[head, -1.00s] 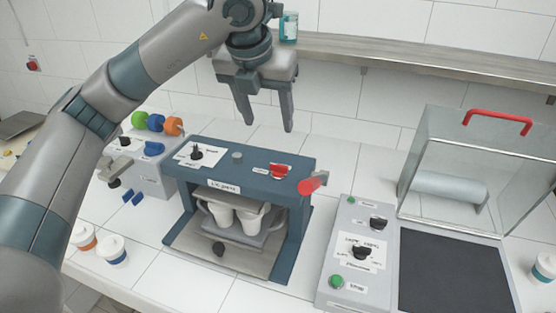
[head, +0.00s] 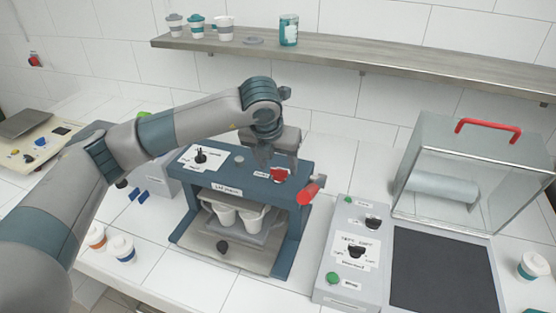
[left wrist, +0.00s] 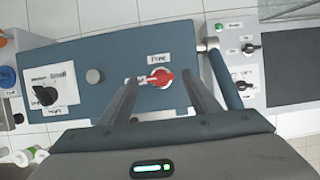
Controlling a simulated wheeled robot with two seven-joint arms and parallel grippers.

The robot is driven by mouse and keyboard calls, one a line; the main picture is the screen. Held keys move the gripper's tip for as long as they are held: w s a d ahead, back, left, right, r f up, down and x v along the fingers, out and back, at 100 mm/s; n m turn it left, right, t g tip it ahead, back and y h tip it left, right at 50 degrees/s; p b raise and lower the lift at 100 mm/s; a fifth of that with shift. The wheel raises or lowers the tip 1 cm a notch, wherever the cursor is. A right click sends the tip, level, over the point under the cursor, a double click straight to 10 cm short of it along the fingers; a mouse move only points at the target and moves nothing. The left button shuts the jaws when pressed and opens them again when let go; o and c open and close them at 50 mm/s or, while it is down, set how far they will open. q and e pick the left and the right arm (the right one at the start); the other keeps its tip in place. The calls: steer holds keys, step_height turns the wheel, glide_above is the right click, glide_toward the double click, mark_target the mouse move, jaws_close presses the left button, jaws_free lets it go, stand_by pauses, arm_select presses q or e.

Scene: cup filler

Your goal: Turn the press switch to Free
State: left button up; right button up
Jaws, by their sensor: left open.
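The blue press (head: 252,185) stands on the counter with two white cups (head: 238,214) inside. Its red switch (head: 279,176) is on the top face, near the right end. In the left wrist view the red switch (left wrist: 161,77) lies roughly sideways on a white plate. A label above it (left wrist: 157,59) seems to read Free; another label at its left is partly covered. My left gripper (head: 277,162) is open and points down over the switch. In the left wrist view its fingers (left wrist: 160,88) lie on either side of the switch; contact is not clear. My right gripper is out of view.
A red-ended lever (head: 311,191) sticks out at the press's right. The top also bears a black knob (head: 201,156). A grey control box (head: 350,255) and a clear cover with a red handle (head: 487,125) stand at right. A shelf (head: 350,55) runs behind.

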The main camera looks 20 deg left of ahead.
arm_select(q)
steer(key=shift+w+f, duration=0.25)
steer(key=shift+f, duration=0.45)
